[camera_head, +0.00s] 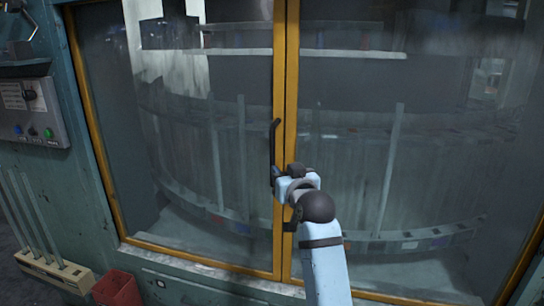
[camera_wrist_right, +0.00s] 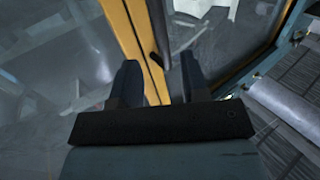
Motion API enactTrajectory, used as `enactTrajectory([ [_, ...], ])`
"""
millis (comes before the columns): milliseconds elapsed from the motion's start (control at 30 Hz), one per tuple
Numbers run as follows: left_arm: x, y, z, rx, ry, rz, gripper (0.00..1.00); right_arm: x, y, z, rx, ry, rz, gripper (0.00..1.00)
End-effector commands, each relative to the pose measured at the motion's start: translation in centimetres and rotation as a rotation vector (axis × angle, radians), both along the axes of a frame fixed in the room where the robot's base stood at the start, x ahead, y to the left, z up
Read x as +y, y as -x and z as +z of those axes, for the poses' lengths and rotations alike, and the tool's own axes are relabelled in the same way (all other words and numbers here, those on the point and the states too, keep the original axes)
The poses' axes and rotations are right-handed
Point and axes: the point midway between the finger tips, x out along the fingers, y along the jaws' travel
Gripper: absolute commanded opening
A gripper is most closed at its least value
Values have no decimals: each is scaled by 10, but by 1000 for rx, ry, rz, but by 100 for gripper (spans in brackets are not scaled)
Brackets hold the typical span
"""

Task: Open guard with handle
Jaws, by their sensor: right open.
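The guard is a pair of large glass panels in yellow frames, and the frames meet at the middle upright (camera_head: 291,80). A black vertical handle (camera_head: 274,145) is on the left panel's frame beside this seam. My right gripper (camera_head: 277,178) is at the handle's lower end and partly hides it. In the right wrist view, the open fingers (camera_wrist_right: 161,75) have the yellow frame and the dark handle (camera_wrist_right: 159,35) showing between them, the handle closer to the right finger. I cannot tell whether the fingers touch the handle. My left gripper is not in view.
A grey control box (camera_head: 35,112) with coloured buttons is on the green wall at the left. Below it are a wooden rack (camera_head: 50,272) holding several glass tubes and a red bin (camera_head: 117,289). Curved machinery stands behind the glass.

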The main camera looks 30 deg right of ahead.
Motion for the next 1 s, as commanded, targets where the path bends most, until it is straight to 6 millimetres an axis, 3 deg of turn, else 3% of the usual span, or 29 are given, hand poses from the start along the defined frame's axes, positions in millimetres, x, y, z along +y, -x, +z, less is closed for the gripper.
enactTrajectory([
  [200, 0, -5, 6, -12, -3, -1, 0, -13, -48, 2, 0, -1, 1, 41],
  [400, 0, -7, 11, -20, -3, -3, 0, -22, -79, 1, 0, -1, 0, 41],
  [600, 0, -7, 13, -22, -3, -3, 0, -27, -93, 1, 0, 0, 0, 41],
  [900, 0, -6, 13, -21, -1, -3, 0, -27, -95, 0, 0, 0, 0, 41],
  [1000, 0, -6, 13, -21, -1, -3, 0, -27, -95, 0, 0, 0, 0, 18],
])
